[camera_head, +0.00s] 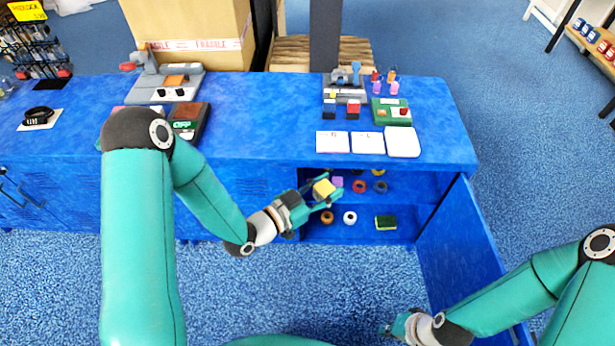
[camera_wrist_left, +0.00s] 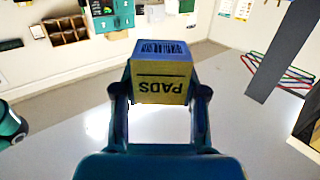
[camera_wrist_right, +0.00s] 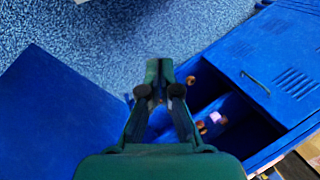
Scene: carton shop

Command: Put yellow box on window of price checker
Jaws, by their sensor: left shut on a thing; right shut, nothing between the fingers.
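The yellow box (camera_head: 323,188) is held in my left gripper (camera_head: 325,193), in front of the open cupboard and below the countertop's front edge. In the left wrist view the yellow box (camera_wrist_left: 160,82) sits between both fingers, with the word PADS and a barcode showing. A dark device with a small green lit display reading OFF (camera_head: 184,124) stands on the counter at the left, partly behind my left arm; it may be the price checker, but I cannot tell for sure. My right gripper (camera_head: 388,329) is shut and empty, low by the open cupboard door; it also shows in the right wrist view (camera_wrist_right: 160,78).
The blue counter (camera_head: 262,125) has clear room in its middle. A grey device (camera_head: 165,84), white cards (camera_head: 367,143) and small coloured items stand on it. The cupboard shelves hold tape rolls (camera_head: 349,217) and a sponge (camera_head: 385,222). The open door (camera_head: 460,250) juts out at right.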

